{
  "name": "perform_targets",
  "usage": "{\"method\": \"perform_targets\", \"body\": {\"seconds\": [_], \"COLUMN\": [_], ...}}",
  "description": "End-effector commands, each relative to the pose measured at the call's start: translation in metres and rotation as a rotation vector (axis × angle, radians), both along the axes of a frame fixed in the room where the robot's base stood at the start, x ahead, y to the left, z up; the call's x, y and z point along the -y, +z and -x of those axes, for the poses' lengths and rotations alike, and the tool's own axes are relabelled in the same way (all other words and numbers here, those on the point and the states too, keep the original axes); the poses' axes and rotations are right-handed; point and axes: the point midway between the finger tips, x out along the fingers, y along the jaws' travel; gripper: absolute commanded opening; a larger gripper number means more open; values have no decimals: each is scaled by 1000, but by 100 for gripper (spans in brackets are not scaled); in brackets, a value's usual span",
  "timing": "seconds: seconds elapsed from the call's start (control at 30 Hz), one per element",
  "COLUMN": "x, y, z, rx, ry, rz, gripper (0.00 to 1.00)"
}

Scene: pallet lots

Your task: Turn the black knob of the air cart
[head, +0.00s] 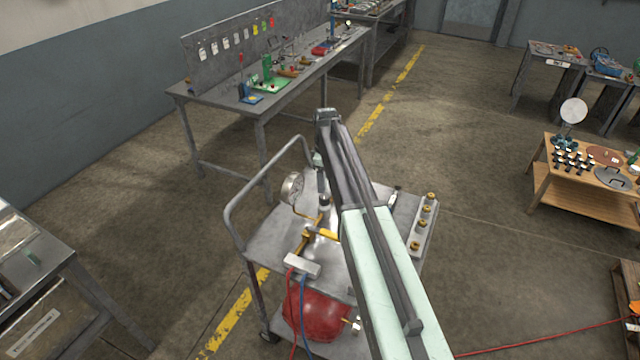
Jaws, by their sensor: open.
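The air cart (262,243) is a grey metal trolley with a bent tube handle, standing in the middle of the head view. A dark, small round part, which looks like the black knob (324,201), sits above the brass pipework (308,238) on its top. My arm reaches over the cart from the lower right. My gripper (321,182) points down just above the knob and is open. The arm partly hides it, and I cannot tell whether its fingers touch or surround the knob. A round pressure gauge (291,187) stands to the left.
A red tank (318,314) sits below the cart top. A plate with brass fittings (424,222) lies on the right side. A workbench (215,98) stands behind; a wooden table (560,200) stands right, across open floor.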

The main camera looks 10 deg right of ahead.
Motion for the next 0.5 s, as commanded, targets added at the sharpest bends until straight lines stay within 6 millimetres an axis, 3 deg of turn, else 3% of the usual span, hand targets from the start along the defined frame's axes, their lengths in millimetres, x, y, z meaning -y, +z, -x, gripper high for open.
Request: {"method": "perform_targets", "body": {"seconds": [0.27, 0.5], "x": [0, 0], "y": [-9, -48], "z": [0, 0], "rx": [0, 0], "ry": [0, 1], "rz": [0, 0], "gripper": [61, 61]}}
